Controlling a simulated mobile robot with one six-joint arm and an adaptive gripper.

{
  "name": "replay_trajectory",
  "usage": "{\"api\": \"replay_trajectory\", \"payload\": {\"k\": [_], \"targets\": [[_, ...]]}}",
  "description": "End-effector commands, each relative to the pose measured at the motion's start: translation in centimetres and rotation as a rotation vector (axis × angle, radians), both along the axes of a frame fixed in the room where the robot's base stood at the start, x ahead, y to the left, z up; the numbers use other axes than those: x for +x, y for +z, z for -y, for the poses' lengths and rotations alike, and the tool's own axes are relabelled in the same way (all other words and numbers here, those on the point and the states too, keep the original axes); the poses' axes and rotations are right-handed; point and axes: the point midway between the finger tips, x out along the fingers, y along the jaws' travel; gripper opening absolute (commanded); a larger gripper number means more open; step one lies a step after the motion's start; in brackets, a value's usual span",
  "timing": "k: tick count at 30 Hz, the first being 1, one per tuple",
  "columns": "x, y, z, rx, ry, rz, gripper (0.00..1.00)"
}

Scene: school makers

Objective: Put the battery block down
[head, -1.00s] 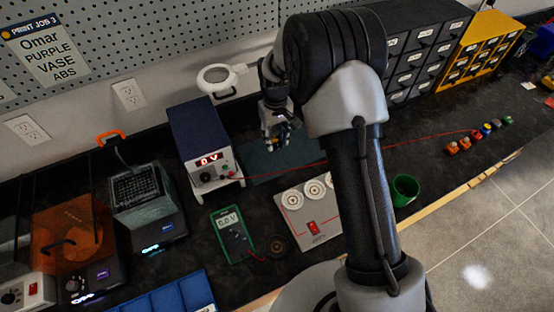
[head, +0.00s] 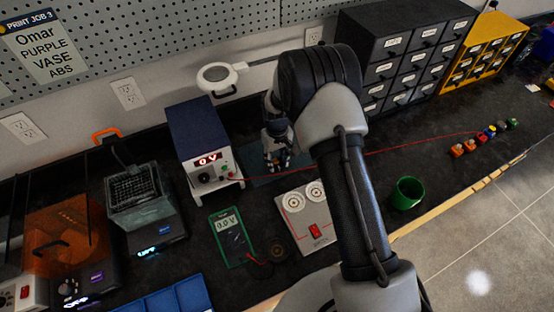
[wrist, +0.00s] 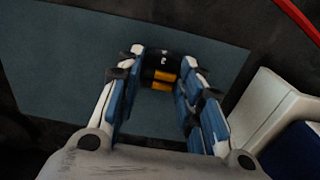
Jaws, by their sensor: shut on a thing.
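In the head view my gripper (head: 277,160) points down over the mat (head: 262,181), right of the power supply. The block is mostly hidden there by the fingers. I cannot tell whether it touches the mat.
The power supply (head: 200,135) reading 0 V stands close on the left. A switch panel (head: 312,228), green multimeter (head: 230,238) and green cup (head: 407,193) are nearer the front. A red wire (head: 400,149) runs across the bench. Drawer cabinets (head: 405,60) stand at back right.

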Motion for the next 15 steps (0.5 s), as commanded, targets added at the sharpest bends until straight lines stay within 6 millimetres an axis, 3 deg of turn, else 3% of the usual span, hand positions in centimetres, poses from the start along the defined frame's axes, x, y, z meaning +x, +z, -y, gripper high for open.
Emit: {"api": "replay_trajectory", "payload": {"k": [5, 6, 15], "targets": [[-0.02, -0.50, 0.01, 0.000, 0.000, -0.001, 0.06], [-0.03, -0.39, 0.00, 0.000, 0.000, -0.001, 0.37], [-0.03, -0.33, 0.00, 0.000, 0.000, -0.001, 0.54]]}}
